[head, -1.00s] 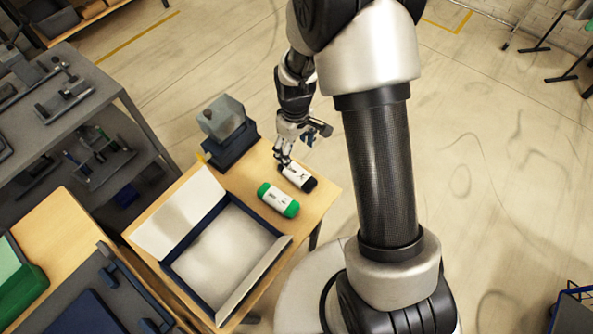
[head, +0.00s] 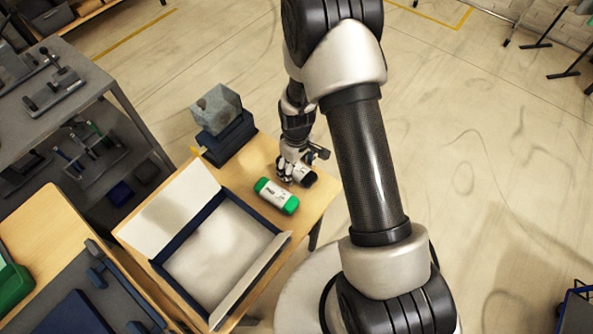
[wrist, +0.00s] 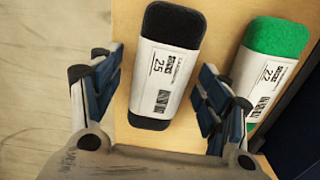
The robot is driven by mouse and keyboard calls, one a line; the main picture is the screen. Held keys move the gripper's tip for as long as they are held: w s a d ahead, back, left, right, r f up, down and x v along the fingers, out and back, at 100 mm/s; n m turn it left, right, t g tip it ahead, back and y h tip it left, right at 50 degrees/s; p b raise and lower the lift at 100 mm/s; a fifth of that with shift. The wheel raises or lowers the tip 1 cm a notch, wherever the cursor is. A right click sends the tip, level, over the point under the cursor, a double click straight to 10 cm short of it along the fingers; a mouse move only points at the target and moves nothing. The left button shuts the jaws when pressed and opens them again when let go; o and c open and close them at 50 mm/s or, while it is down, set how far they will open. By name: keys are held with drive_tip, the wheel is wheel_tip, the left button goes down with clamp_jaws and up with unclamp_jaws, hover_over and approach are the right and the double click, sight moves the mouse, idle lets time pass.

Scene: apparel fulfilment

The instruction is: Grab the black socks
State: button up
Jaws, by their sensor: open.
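The black socks (wrist: 174,26) are a rolled bundle with a white paper band marked 25. They lie on the wooden table and also show in the head view (head: 306,177), partly hidden by my gripper. My gripper (wrist: 160,88) is open, with one finger on each side of the black bundle in the wrist view. In the head view my gripper (head: 287,178) is low over the table at the black socks. I cannot tell whether the fingers touch the bundle.
Green socks (head: 276,196) with a white band marked 22 lie close beside the right finger in the wrist view (wrist: 277,37). An open dark blue box (head: 185,289) with a white lid stands nearby. A dark bin (head: 229,138) stands at the table's back corner.

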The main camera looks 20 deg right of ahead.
drive_tip(key=shift+c, duration=0.4)
drive_tip(key=c, duration=1.1)
